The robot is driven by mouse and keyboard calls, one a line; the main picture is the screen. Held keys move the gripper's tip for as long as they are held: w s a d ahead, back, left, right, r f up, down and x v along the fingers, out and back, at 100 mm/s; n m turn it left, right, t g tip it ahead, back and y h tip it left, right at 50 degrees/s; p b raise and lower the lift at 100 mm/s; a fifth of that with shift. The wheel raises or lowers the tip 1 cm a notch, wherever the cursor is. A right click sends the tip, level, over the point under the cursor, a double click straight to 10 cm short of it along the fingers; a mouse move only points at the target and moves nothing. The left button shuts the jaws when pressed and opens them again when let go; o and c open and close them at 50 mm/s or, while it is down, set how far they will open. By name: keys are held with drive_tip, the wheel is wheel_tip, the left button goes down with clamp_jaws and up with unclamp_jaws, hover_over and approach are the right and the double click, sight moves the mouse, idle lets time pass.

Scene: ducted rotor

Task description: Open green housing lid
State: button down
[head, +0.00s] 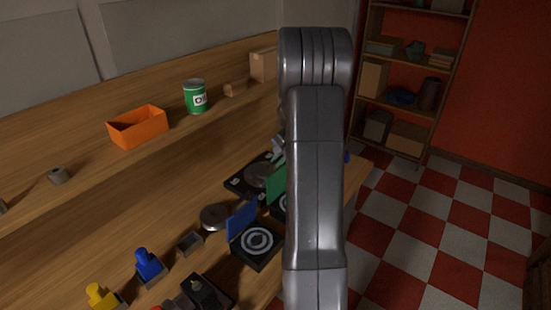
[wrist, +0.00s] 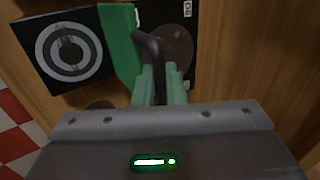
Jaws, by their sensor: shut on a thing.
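The green lid (wrist: 120,45) stands raised along the edge of a black housing with pale concentric rings (wrist: 70,55) in the wrist view. A dark bent handle (wrist: 148,42) sits at the lid's right side. My gripper (wrist: 158,80) is shut on this handle, its pale green fingers close together around its lower end. In the head view the green lid (head: 275,184) shows upright just left of my arm. My arm hides my gripper and most of the green housing there.
A blue lid (head: 242,220) stands raised on a black ringed housing (head: 257,241) close by. A black plate with a round disc (head: 258,175) lies behind. A metal disc (head: 214,216), a blue knobbed piece (head: 148,265) and a yellow one (head: 100,297) are on the bench.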

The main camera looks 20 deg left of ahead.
drive_tip(key=shift+s+f, duration=0.1)
drive_tip(key=shift+f, duration=0.05)
drive_tip(key=c, duration=1.6)
unclamp_jaws()
drive_tip(key=shift+d+r, duration=0.3)
drive_tip(key=shift+r, duration=0.2)
drive_tip(key=b+v, duration=0.2)
drive_tip(key=v, duration=1)
drive_tip(key=shift+d+r+b, duration=0.2)
drive_tip(key=shift+r+b, duration=0.1)
drive_tip(key=shift+r, duration=0.05)
drive_tip(key=shift+f, duration=0.1)
